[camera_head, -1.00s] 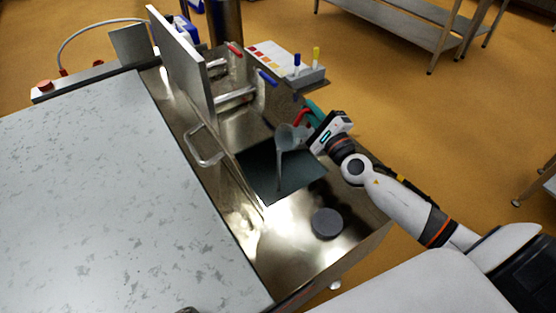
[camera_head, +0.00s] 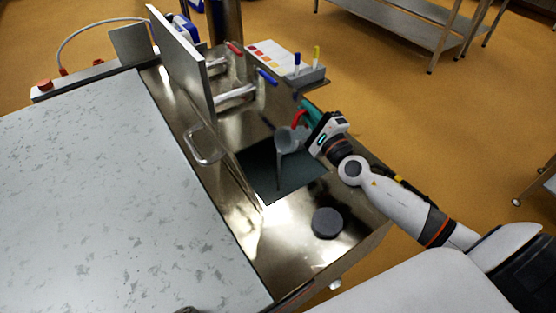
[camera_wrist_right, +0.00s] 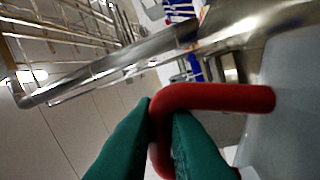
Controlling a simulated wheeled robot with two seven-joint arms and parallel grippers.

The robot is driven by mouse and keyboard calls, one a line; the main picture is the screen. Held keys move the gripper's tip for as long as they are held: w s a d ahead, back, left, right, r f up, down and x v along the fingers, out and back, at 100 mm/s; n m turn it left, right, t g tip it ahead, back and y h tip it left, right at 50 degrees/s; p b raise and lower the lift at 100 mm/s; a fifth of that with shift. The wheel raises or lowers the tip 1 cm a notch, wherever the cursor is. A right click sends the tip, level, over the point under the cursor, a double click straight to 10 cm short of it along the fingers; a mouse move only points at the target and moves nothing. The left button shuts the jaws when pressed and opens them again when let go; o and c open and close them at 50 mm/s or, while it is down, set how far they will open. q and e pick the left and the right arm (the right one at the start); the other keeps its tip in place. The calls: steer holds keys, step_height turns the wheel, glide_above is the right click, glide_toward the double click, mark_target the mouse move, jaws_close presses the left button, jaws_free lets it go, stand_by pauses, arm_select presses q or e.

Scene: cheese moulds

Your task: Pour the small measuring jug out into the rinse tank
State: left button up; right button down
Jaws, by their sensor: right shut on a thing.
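The small measuring jug (camera_head: 287,139) is grey and translucent with a red handle (camera_head: 299,117). It is tilted above the dark rectangular opening of the rinse tank (camera_head: 305,184), and a thin pale stream (camera_head: 279,172) falls from its lip into it. My right gripper (camera_head: 306,112) has green fingers and is shut on the red handle. In the right wrist view the fingers (camera_wrist_right: 160,130) pinch the handle (camera_wrist_right: 215,97), with the grey jug wall (camera_wrist_right: 288,115) at the right edge. The liquid left inside the jug cannot be seen. My left gripper is not in view.
A dark round disc (camera_head: 327,223) sits on the steel surface in front of the tank. An upright panel (camera_head: 182,62) and a bar handle (camera_head: 203,147) stand left of it. A tray with coloured squares and markers (camera_head: 287,65) is behind. A speckled grey worktop (camera_head: 100,200) fills the left.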

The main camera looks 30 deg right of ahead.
mark_target(294, 122)
steer(key=shift+s+a+f+n+y, duration=0.15)
steer(key=shift+a+n+y, duration=0.25)
steer(key=shift+a+n, duration=0.65)
steer(key=shift+s+a+r+n+y+p, duration=0.1)
steer(key=shift+a+r+n+y+p, duration=0.2)
steer(key=shift+a+n+p, duration=0.5)
steer(key=shift+s+a+r+n+y+p, duration=0.15)
steer(key=shift+a+r+n+p, duration=0.25)
steer(key=shift+n+p, duration=0.6)
steer(key=shift+s+a+r+n+y+p, duration=0.1)
steer(key=shift+a+r+n+y+p, duration=0.1)
steer(key=shift+a+n+p, duration=0.5)
steer(key=shift+a+r+n+y+p, duration=0.15)
steer(key=shift+a+n+p, duration=0.4)
steer(key=shift+n, duration=0.2)
steer(key=shift+s+a+n+g+y+p, duration=0.15)
steer(key=shift+a+n+g+y+p, duration=0.1)
steer(key=shift+a+n+p, duration=0.7)
steer(key=shift+s+a+n+g+y+p, duration=0.1)
steer(key=shift+a+n+g+y+p, duration=0.15)
steer(key=shift+a+n+p, duration=0.65)
stand_by(0.7)
steer(key=shift+s+a+f+n+y+p, duration=0.15)
steer(key=shift+a+f+n+p, duration=0.1)
steer(key=shift+a+n, duration=0.35)
steer(key=shift+w+a+f+n+y+p, duration=0.15)
steer(key=shift+a+n+p, duration=0.2)
steer(key=shift+n, duration=0.3)
